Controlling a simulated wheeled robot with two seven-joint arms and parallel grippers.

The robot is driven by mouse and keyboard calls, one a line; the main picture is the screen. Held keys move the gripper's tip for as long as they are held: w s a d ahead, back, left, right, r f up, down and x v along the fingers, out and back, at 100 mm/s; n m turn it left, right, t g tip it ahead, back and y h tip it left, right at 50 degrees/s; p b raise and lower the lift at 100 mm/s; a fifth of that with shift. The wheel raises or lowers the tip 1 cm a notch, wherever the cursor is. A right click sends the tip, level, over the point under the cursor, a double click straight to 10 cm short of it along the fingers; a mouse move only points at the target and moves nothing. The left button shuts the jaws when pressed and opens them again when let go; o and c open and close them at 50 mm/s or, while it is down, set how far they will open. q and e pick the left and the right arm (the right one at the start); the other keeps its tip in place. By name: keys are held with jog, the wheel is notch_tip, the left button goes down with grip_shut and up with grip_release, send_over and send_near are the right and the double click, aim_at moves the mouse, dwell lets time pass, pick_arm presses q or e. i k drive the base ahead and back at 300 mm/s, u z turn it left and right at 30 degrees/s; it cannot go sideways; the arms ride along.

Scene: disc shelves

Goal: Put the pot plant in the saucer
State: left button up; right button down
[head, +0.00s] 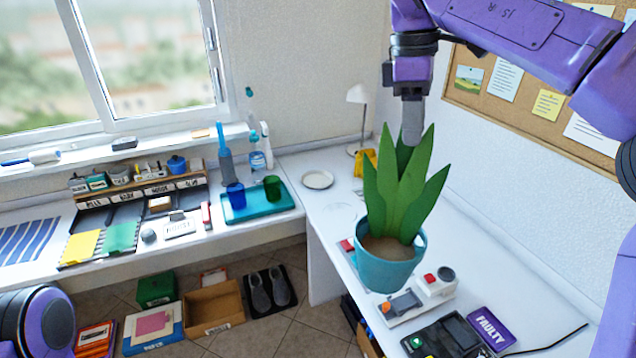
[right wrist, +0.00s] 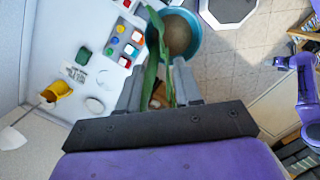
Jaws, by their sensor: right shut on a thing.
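The pot plant has long green leaves in a blue pot (head: 384,268) with brown soil. My right gripper (head: 411,135) is above it, shut on its upper leaves. The plant hangs nearly upright in the air by the right desk's front edge. In the right wrist view, leaves run between the fingers (right wrist: 160,88) and the pot (right wrist: 181,36) shows beyond. The saucer (head: 317,180) is a pale, round, empty dish at the desk's far left end, beyond and left of the plant. A pale disc (right wrist: 95,105) in the right wrist view looks like it. My left gripper is out of view.
A lamp (head: 357,96) and a yellow object (head: 366,158) stand right of the saucer. A teal tray (head: 284,203) with cups is to its left. Devices with red buttons (head: 436,281) and a FAULTY sign (head: 490,326) lie on the right desk. The desk around the saucer's front is clear.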

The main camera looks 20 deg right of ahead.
aim_at(317, 181)
jog(key=i, duration=2)
